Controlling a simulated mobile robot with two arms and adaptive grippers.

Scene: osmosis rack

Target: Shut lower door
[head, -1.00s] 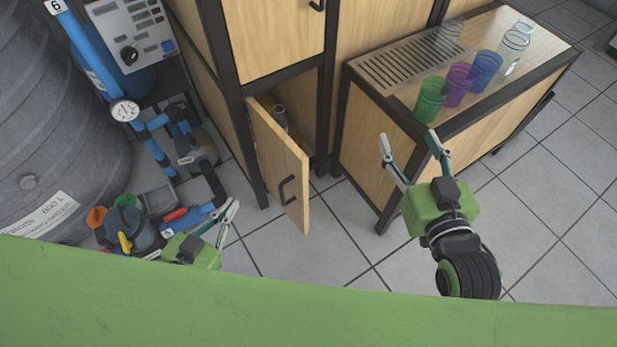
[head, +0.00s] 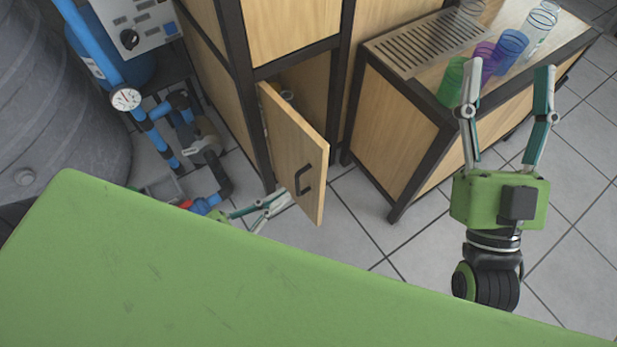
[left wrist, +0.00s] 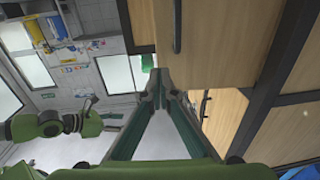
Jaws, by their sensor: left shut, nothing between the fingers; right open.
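The lower door (head: 290,150) is a light wood panel with a dark handle (head: 303,180). It stands ajar, swung out from its hinge side on the left, with the opening visible behind it. My left gripper (head: 286,197) is shut and empty, low by the door's bottom edge. In the left wrist view, the shut fingertips (left wrist: 163,76) point towards a wood panel with a handle (left wrist: 177,24), seemingly the door. My right gripper (head: 508,95) is open and empty, right of the door.
A low cabinet (head: 395,135) with a grate and several coloured cups (head: 509,46) stands to the right. Blue pipes (head: 152,130) and a grey tank (head: 60,110) stand to the left.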

